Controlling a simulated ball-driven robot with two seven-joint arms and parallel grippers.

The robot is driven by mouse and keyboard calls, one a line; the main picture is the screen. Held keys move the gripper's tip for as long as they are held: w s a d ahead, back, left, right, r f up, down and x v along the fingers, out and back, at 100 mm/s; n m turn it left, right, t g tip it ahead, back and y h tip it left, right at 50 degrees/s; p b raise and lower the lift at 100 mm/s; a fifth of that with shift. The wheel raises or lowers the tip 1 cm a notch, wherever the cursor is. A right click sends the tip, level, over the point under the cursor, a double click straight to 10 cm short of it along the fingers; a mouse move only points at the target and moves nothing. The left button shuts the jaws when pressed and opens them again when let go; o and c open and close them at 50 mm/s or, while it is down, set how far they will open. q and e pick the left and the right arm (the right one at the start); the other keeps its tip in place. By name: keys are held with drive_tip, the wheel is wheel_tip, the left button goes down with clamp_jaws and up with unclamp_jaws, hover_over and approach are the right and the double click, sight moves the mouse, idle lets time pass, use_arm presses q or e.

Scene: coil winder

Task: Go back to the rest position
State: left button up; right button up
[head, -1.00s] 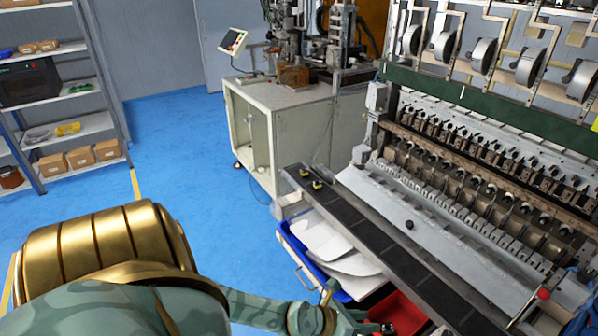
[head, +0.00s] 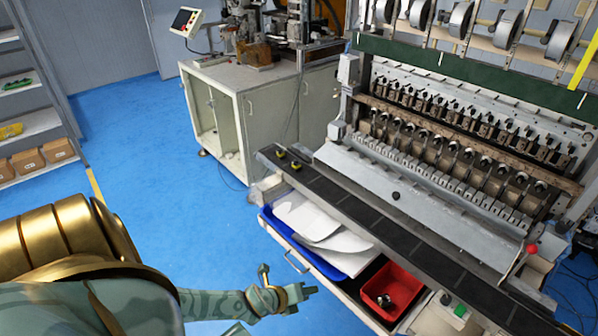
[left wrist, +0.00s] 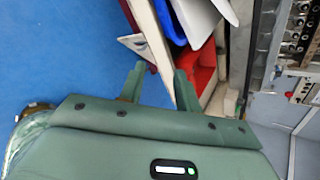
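My left gripper (head: 304,291) shows in the head view at the lower middle, at the end of my green and gold arm, in front of the open drawer (head: 290,256) of the coil winder (head: 440,150). My right gripper is not in view.
A dark rail (head: 380,226) runs along the winder's front, with small yellow-and-black pieces at its far end. A white cabinet with a machine (head: 240,105) stands behind. Shelves (head: 38,122) stand at the left. The blue floor (head: 170,190) between is clear.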

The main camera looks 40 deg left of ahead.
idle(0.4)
use_arm(q)
drive_tip(key=s+a+f+n+g+y+b, duration=0.1)
drive_tip(key=s+a+f+n+g+b, duration=0.15)
drive_tip(key=s+f+n, duration=0.65)
drive_tip(key=s+a+f+n+g+y+b, duration=0.2)
drive_tip(key=s+f+n+g+b, duration=0.15)
drive_tip(key=s+f+n, duration=0.6)
drive_tip(key=s+d+f+n+g+h+b, duration=0.1)
drive_tip(key=s+d+f+n+g+b, duration=0.2)
drive_tip(key=s+d+f+b, duration=0.4)
drive_tip(key=s+d+f, duration=0.5)
drive_tip(key=s+f, duration=0.2)
drive_tip(key=s, duration=0.2)
drive_tip(key=shift+s+d+f+n+h, duration=0.15)
drive_tip(key=shift+s+f+n+h, duration=0.15)
drive_tip(key=shift+s+f+n, duration=0.05)
